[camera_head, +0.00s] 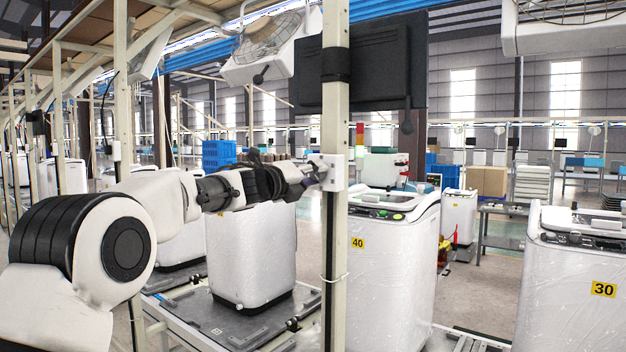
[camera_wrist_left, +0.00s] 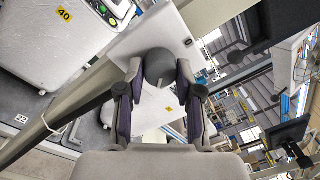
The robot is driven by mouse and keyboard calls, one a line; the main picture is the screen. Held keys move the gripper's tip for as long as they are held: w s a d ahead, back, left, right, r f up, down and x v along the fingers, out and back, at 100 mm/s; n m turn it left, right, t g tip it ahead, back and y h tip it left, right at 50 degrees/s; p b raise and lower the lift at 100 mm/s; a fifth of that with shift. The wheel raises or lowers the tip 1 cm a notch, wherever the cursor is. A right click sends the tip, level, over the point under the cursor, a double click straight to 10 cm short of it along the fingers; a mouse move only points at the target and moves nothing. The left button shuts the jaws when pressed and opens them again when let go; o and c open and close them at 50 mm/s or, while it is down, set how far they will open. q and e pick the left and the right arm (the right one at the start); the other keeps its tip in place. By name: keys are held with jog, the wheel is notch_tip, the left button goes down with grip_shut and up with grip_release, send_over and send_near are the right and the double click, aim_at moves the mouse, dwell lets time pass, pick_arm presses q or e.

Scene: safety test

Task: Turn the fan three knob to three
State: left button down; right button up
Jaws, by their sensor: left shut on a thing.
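The fan knob (camera_wrist_left: 159,68) is a dark grey round knob on a white control box (camera_wrist_left: 125,45), seen in the left wrist view. The box (camera_head: 330,172) is fixed to a cream upright post (camera_head: 335,240) in the head view. My left gripper (camera_wrist_left: 160,82) has its two fingers on either side of the knob and is shut on it. In the head view my left gripper (camera_head: 312,176) reaches the box from the left, and the knob is hidden there. The knob's markings cannot be read. My right gripper is not in view.
A black monitor (camera_head: 365,70) hangs on the post above the box. A wall fan (camera_head: 268,40) is mounted up behind it. White washing machines stand below, one labelled 40 (camera_head: 390,250) and one labelled 30 (camera_head: 570,280). A conveyor (camera_head: 235,325) runs beneath my left arm.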

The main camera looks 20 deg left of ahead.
pick_arm(q)
jog(key=m+b, duration=0.1)
jog(key=m, duration=0.3)
jog(key=shift+a+r+m, duration=0.1)
jog(key=shift+r+m, duration=0.05)
jog(key=shift+m, duration=0.25)
jog(key=shift+r+m+g+b, duration=0.15)
jog(key=shift+m+g+b, duration=0.25)
jog(key=shift+m, duration=1.6)
jog(key=c, duration=0.9)
grip_release()
jog(key=shift+o, duration=0.8)
jog(key=shift+w+f, duration=0.15)
jog(key=shift+f, duration=0.05)
jog(key=v, duration=1.2)
jog(key=shift+w+f, duration=0.1)
